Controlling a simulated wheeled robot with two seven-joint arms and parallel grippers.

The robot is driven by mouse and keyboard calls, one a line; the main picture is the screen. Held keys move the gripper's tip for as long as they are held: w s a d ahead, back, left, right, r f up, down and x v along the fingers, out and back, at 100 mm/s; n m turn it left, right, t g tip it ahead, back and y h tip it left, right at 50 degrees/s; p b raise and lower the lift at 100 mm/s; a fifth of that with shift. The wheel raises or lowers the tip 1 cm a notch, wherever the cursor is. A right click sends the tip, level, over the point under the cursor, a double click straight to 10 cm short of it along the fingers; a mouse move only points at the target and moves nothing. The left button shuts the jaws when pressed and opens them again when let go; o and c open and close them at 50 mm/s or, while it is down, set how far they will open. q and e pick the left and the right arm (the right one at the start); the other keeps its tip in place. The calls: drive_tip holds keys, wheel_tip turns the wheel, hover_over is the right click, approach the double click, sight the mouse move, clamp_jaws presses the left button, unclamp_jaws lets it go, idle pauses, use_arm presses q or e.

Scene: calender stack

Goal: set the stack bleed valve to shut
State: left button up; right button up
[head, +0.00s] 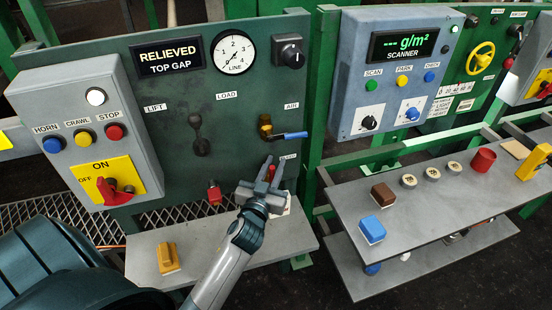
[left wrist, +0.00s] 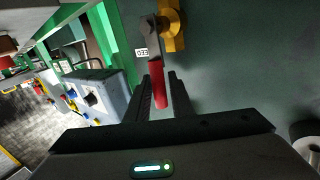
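The bleed valve's red handle (head: 271,172) shows low on the right of the green panel, between the fingers of my left gripper (head: 275,166). In the left wrist view the red handle (left wrist: 157,98) hangs from a grey lever on a brass valve body (left wrist: 173,28). The fingers of my left gripper (left wrist: 165,75) stand apart on either side of it, the handle nearer the left finger, with a gap on the right. Contact cannot be told. In the head view the gripper hides most of the valve body. My right gripper is not in view.
A blue-handled valve (head: 290,135) sits just above the gripper. A red fitting (head: 214,194) is to its left. A grey shelf (head: 203,240) with a yellow block (head: 168,257) lies below. The grey switch box (head: 60,90) and scanner box (head: 385,110) stand out either side.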

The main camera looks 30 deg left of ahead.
use_arm(q)
drive_tip(key=shift+x, duration=0.95)
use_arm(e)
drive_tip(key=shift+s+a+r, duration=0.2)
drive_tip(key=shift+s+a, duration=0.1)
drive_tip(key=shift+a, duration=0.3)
use_arm(q)
clamp_jaws()
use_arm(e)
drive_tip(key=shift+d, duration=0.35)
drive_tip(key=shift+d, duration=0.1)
